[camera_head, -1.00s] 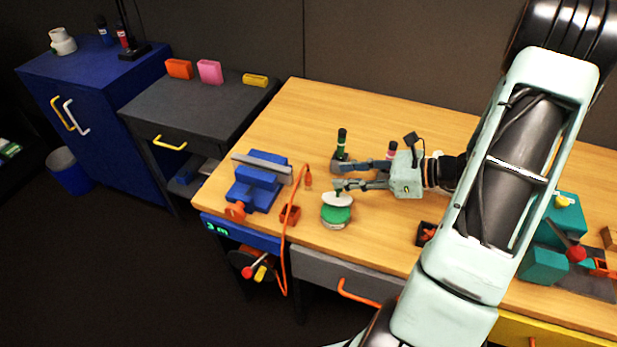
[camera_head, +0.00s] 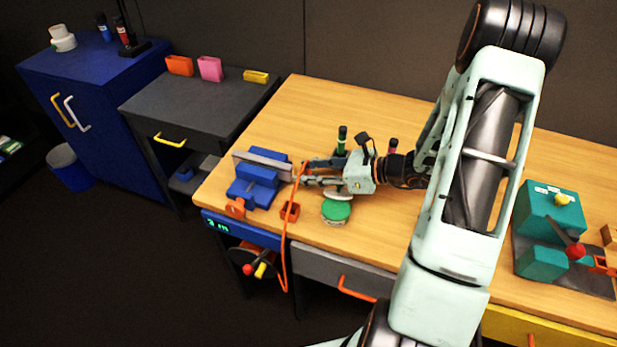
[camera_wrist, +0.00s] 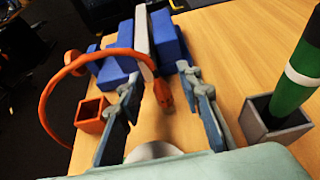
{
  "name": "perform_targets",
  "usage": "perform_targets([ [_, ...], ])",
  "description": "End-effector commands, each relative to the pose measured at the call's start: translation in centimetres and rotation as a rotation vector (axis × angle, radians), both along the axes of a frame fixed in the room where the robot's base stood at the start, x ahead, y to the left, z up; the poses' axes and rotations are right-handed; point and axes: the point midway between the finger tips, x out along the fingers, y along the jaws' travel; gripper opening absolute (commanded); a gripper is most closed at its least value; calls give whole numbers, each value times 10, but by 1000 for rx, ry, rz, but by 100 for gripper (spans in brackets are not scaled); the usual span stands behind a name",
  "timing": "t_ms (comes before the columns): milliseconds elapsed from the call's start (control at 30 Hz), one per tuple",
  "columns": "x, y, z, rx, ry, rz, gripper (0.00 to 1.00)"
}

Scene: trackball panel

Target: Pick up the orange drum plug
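The orange drum plug (camera_wrist: 163,94) hangs at the end of an orange cable (camera_wrist: 64,82) that arches in from the left in the wrist view. It lies between and ahead of the two fingers of my gripper (camera_wrist: 160,88), with a gap on each side. In the head view my open gripper (camera_head: 303,172) points left at the cable's upper end, beside the blue vise. The plug itself is largely hidden there by the fingers. Nothing is held.
The blue vise (camera_head: 251,190) stands just beyond my fingertips. An orange square holder (camera_head: 289,211) and a green round object (camera_head: 336,212) are on the near side. A green marker (camera_wrist: 295,80) stands in a grey holder (camera_wrist: 273,128) to the right.

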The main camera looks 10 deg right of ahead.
Motion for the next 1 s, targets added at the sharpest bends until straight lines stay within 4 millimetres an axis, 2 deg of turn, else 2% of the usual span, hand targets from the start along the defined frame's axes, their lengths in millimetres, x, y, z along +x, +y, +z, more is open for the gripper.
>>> perform_targets([
  [233, 1, 1, -1, 0, 0, 0, 33],
  [533, 1, 1, -1, 0, 0, 0, 0],
  [1000, 1, 1, 4, -1, -2, 0, 0],
])
